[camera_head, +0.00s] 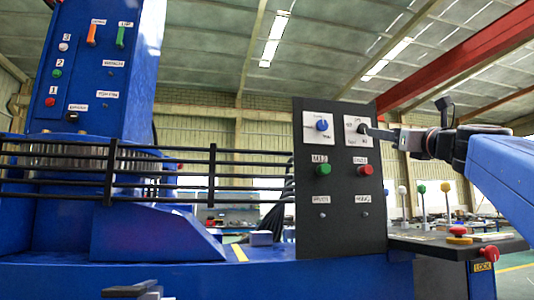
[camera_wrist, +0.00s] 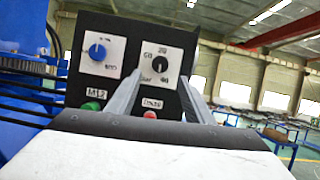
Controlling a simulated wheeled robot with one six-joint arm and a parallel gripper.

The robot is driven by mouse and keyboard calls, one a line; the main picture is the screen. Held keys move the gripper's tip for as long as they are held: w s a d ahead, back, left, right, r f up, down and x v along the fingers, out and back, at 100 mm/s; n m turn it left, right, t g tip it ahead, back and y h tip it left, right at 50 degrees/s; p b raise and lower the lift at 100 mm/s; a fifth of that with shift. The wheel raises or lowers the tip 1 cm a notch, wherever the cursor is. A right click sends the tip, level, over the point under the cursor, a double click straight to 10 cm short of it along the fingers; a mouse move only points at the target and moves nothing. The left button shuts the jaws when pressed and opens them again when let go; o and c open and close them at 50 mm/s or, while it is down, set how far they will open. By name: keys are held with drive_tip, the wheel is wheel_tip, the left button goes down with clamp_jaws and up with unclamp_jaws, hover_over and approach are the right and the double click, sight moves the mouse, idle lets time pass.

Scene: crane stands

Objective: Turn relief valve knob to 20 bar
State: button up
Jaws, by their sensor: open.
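The black knob (camera_wrist: 160,65) sits on the right white dial plate of the dark panel, with 20 at the top, 60 at the left, 40 at the lower right and "bar" at the lower left. Its pointer direction is too small to tell. In the head view the knob (camera_head: 361,128) is partly covered by my gripper (camera_head: 371,131), which reaches in from the right. In the wrist view my gripper (camera_wrist: 161,78) is open, its fingers apart on either side of the knob's lower area. I cannot tell whether they touch it.
A blue knob (camera_head: 322,125) on a second dial is left of it. Below are a green button (camera_head: 323,170) and a red button (camera_head: 366,170). Black railings (camera_head: 160,172) stand left. A side console with levers (camera_head: 421,200) and a red knob (camera_head: 489,254) is at right.

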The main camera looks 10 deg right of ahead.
sight(365, 130)
drive_tip(key=x, duration=0.8)
drive_tip(key=shift+w, duration=0.2)
drive_tip(key=c, duration=1)
drive_tip(key=shift+d+n, duration=0.1)
drive_tip(key=shift+n, duration=0.3)
